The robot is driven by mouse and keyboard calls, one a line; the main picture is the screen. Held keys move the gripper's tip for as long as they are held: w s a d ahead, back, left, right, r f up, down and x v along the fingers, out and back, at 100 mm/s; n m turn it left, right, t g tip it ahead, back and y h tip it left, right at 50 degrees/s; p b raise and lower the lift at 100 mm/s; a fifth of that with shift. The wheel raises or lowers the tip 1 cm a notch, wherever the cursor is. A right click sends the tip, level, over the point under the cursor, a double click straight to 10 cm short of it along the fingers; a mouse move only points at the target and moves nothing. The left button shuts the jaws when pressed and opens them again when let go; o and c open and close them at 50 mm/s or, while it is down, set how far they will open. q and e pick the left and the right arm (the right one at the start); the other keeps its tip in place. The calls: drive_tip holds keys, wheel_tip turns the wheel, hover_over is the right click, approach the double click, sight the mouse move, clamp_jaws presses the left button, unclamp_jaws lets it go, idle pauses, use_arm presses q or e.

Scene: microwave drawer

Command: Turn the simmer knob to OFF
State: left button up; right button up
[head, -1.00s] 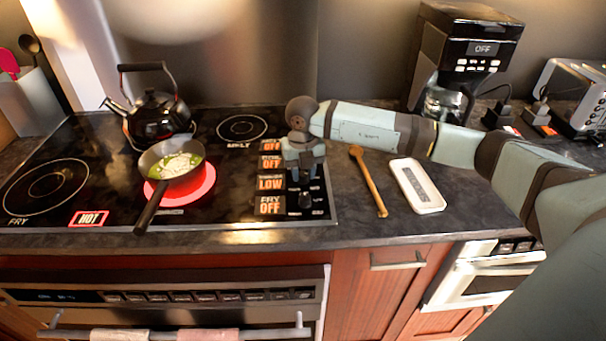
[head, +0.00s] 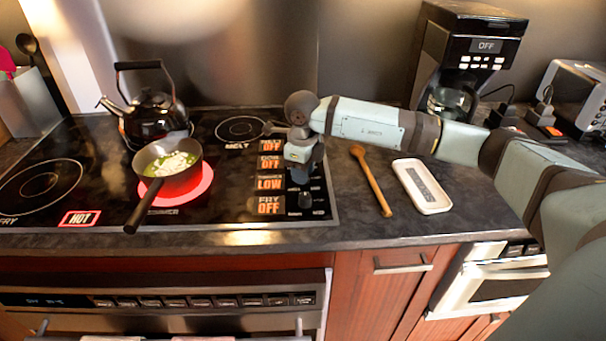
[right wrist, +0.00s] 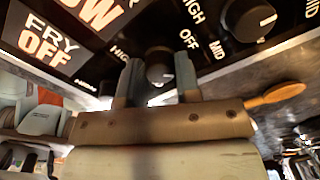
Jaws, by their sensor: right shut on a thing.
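The simmer knob (right wrist: 158,66) is a small dark round knob in the knob column at the stovetop's right side. It sits between the two fingers of my right gripper (right wrist: 158,82), which is shut on it from above. In the head view my right gripper (head: 303,176) hides most of this knob. The label (head: 270,183) in the simmer row glows LOW. Below it, the FRY label (head: 270,206) reads OFF, with the fry knob (head: 305,199) beside it. My left gripper is not in view.
A pan (head: 168,170) with food stands on a glowing red burner, a black kettle (head: 152,118) behind it. Another knob (right wrist: 250,19) is close to my gripper. A wooden spoon (head: 371,180) and white tray (head: 422,186) lie on the counter at right.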

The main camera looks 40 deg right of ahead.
drive_tip(key=n+b, duration=0.1)
drive_tip(key=n, duration=0.1)
drive_tip(key=shift+n, duration=0.4)
drive_tip(key=n+b, duration=0.1)
drive_tip(key=n, duration=0.1)
drive_tip(key=shift+n, duration=1.2)
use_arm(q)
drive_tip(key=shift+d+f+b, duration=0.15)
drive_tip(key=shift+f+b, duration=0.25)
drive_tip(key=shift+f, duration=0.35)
use_arm(e)
drive_tip(key=shift+r+n, duration=0.1)
drive_tip(key=shift+n, duration=0.4)
drive_tip(key=o, duration=0.9)
drive_tip(key=shift+r, duration=0.1)
